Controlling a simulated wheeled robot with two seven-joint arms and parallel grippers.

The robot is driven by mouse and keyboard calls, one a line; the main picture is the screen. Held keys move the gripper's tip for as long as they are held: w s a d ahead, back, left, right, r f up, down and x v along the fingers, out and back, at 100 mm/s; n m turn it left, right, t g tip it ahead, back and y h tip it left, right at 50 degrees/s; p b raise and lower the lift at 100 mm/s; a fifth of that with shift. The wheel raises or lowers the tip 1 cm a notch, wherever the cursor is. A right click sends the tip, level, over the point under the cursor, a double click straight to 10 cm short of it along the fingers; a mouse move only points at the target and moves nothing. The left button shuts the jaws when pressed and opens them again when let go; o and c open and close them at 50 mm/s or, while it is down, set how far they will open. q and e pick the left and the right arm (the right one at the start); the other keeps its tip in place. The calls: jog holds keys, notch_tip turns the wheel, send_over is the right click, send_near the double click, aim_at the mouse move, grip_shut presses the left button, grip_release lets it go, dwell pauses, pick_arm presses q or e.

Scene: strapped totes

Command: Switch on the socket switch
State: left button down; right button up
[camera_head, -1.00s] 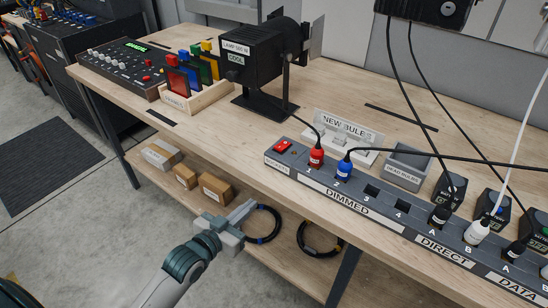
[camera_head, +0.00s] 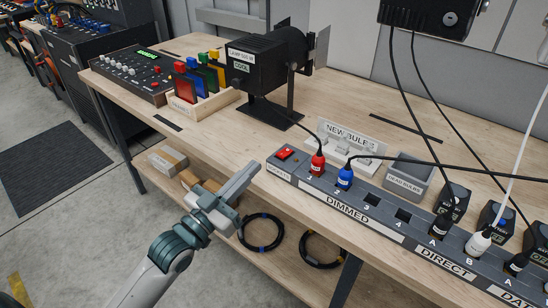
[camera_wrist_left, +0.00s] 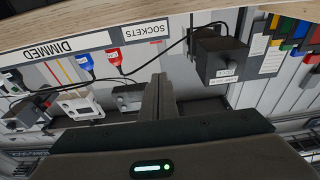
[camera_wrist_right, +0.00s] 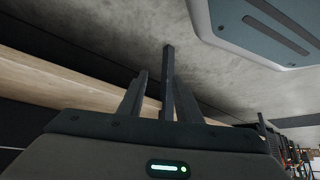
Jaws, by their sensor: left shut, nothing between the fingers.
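The red socket switch (camera_head: 284,154) sits at the left end of the long grey socket strip (camera_head: 297,178), above the "SOCKETS" label. My left gripper (camera_head: 250,172) is shut and empty, in front of the table edge, just left of the strip's end and apart from the switch.
A red plug (camera_head: 317,164) and a blue plug (camera_head: 345,178) stand in the strip right of the switch. A black lamp (camera_head: 262,62) stands behind, its cable reaching the red plug. Boxes and cable coils lie on the shelf below.

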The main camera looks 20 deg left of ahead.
aim_at(274, 163)
pick_arm(q)
jog(key=shift+r, duration=0.2)
jog(key=shift+w, duration=0.1)
